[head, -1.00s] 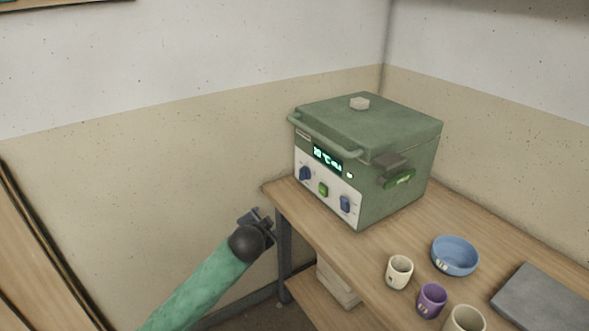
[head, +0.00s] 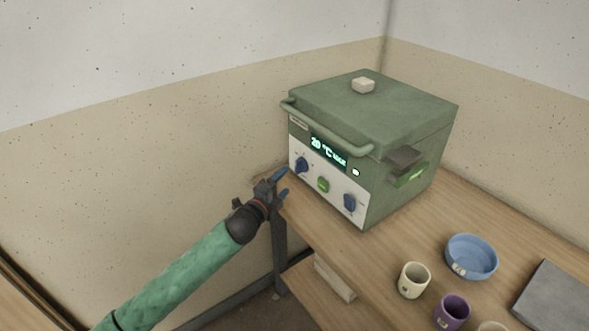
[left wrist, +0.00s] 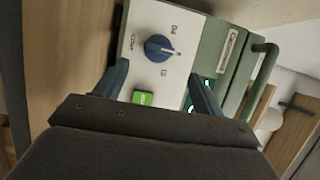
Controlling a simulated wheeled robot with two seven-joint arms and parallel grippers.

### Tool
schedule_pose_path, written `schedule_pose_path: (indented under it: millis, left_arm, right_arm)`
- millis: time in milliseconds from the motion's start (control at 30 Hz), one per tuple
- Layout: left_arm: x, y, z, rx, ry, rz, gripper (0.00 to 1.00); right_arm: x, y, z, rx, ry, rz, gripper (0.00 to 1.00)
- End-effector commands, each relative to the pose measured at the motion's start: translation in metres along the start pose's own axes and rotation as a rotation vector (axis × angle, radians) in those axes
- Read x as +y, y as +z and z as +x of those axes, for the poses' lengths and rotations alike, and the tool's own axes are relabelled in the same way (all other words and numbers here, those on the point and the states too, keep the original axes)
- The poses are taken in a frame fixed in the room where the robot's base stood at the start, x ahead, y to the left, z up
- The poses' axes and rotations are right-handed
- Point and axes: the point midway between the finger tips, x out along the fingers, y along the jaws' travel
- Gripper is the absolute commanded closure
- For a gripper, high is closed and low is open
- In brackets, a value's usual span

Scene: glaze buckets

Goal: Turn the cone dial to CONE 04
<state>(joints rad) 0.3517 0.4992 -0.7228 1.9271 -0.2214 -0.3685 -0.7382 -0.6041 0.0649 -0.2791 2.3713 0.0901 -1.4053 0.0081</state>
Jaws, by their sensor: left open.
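The blue cone dial (head: 302,165) is on the left of the white front panel of the green kiln (head: 372,118). In the left wrist view the dial (left wrist: 159,48) shows close up, turned sideways, with a "CONE" label and small marks around it. Its white pointer line lies between two marks, one reading like 04 or 06 and one like 10. My left gripper (head: 282,183) is open, just in front of the panel's left side and apart from the dial. In the left wrist view its two fingers (left wrist: 158,75) stand either side of the dial's near side, empty. My right gripper is out of view.
A green button (head: 323,184) and a second blue dial (head: 349,203) share the panel, below a lit display (head: 328,151). A bar handle (head: 325,130) juts out above. A cream cup (head: 414,280), purple cup (head: 452,311) and blue bowl (head: 471,256) stand on the bench.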

Motion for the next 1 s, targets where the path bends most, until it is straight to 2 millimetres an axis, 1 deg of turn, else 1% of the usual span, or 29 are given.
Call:
schedule_pose_path:
  millis: [167, 267, 500, 633, 800, 1000]
  left_arm:
    - [-0.001, 0.000, 0.008, -0.001, 0.000, 0.026, 0.31]
    - [-0.001, 0.001, 0.020, -0.002, 0.001, 0.025, 0.31]
    - [-0.002, 0.000, 0.055, -0.002, 0.002, 0.024, 0.31]
    - [0.000, 0.001, 0.069, -0.003, 0.002, 0.024, 0.31]
    - [0.000, 0.001, 0.077, -0.003, 0.002, 0.023, 0.31]
    - [0.001, 0.001, 0.078, -0.003, 0.003, 0.024, 0.31]
  right_arm:
    - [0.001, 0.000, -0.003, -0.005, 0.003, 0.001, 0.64]
    - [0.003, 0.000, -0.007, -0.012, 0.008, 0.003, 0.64]
    - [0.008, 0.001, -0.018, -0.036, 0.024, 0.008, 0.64]
    - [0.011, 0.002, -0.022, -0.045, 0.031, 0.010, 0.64]
    - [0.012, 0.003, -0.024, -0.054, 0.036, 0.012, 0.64]
    - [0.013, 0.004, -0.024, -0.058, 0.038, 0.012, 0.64]
